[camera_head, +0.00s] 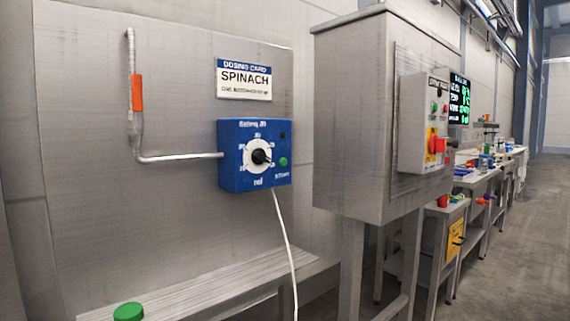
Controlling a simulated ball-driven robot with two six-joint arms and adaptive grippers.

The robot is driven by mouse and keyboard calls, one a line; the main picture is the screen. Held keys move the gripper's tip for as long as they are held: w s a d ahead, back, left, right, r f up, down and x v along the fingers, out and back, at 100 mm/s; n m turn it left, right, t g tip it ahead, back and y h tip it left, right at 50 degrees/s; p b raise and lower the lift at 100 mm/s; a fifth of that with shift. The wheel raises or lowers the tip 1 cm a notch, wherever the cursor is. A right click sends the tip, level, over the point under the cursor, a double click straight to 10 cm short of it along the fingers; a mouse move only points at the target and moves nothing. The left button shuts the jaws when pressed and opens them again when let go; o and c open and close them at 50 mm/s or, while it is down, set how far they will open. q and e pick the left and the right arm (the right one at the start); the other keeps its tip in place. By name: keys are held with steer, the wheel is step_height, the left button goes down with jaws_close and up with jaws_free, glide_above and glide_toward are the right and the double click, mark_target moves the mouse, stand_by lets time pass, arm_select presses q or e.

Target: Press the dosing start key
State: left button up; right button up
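A blue dosing box (232,181) is mounted on the steel wall panel left of centre. It carries a round dial with a black knob (261,156). A small green key (283,162) sits at the dial's lower right, with tiny lettering under it that I cannot read surely. A small dark spot, perhaps an unlit lamp, is at the box's upper right. A card reading "DOSING CARD SPINACH" (244,78) is above the box. Neither of my grippers is in view.
A steel cabinet (350,130) with a grey control panel (412,130) and red knob (437,145) stands right. A pipe with an orange sleeve (137,93) reaches the box. A white cable hangs below, past a steel ledge (215,291). Floor at right is clear.

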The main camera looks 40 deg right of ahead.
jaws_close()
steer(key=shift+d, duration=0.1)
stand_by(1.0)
